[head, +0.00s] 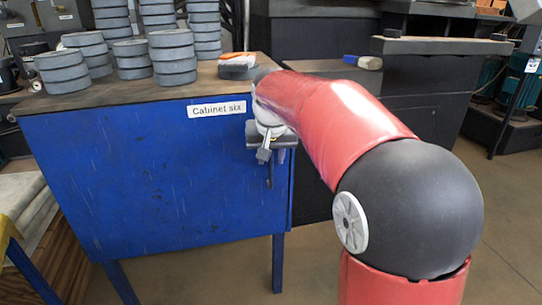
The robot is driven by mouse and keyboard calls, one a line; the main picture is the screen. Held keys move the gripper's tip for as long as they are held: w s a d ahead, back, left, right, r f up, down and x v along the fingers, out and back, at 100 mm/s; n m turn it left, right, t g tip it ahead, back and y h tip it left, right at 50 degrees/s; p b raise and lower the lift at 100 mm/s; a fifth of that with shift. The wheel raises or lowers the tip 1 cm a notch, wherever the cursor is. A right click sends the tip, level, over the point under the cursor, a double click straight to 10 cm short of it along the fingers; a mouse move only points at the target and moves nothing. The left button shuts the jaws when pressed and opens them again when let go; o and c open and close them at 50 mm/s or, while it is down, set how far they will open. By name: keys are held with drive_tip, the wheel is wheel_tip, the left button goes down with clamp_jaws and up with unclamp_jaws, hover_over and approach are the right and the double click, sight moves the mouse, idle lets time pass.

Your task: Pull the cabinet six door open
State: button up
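The blue cabinet door (150,185) fills the left middle of the head view, with a white "Cabinet six" label (217,109) near its top right. The door looks flush with the cabinet front. A dark upright handle (269,177) shows near the door's right edge, its upper part hidden by my gripper. My gripper (270,155) is at the end of my red arm, pointing down at the handle, in front of the door. Its fingers overlap the handle's top in the picture. Whether they are closed around it cannot be told.
Several stacks of grey flap discs (172,57) stand on the cabinet's wooden top (125,92). A grey item with an orange part (238,66) lies near its right corner. A dark bench (425,90) stands behind my arm. Open floor (510,215) lies to the right.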

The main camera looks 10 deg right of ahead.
drive_tip(key=shift+c, duration=0.4)
clamp_jaws()
drive_tip(key=shift+a, duration=0.1)
